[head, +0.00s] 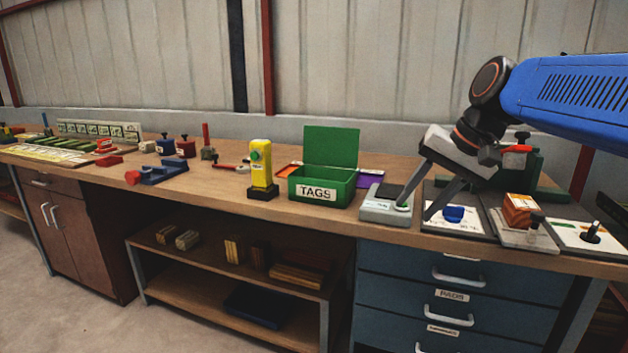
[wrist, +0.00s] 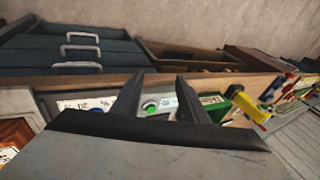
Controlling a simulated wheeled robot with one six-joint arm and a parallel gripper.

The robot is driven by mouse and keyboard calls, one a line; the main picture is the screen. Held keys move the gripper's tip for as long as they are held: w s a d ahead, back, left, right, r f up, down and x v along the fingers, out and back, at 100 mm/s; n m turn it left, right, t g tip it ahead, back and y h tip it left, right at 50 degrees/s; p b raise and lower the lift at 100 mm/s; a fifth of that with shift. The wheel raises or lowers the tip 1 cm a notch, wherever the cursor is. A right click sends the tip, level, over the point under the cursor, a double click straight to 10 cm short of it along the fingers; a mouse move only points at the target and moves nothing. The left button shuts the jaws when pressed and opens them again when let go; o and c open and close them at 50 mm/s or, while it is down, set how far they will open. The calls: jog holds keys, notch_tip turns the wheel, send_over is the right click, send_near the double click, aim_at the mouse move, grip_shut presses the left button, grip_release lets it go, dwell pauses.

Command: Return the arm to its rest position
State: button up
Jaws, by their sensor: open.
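My gripper (head: 415,201) hangs from my blue arm at the right of the head view, over the front part of the workbench (head: 225,185). Its two dark fingers are spread apart with nothing between them. One finger overlaps the grey device with a green button (head: 385,210), the other the plate with a blue knob (head: 454,215); I cannot tell whether they touch. In the wrist view the open fingers (wrist: 155,85) show the green button (wrist: 150,108) beyond them.
A green TAGS box (head: 318,190) with its lid up and a yellow device (head: 260,165) stand left of my gripper. An orange-brown block (head: 519,210) and a plate with a black knob (head: 590,236) are right. Blue drawers (head: 455,295) are below.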

jog(key=s+d+f+n+h, duration=0.1)
jog(key=s+d+f+h, duration=0.1)
jog(key=s+f, duration=0.8)
jog(key=s+d+f+n+t+h, duration=0.1)
jog(key=s+d+f, duration=0.4)
jog(key=s+f, duration=0.5)
jog(key=shift+s+d+f+n+h, duration=0.25)
jog(key=shift+f+n+h, duration=0.35)
jog(key=shift+f+n, duration=0.3)
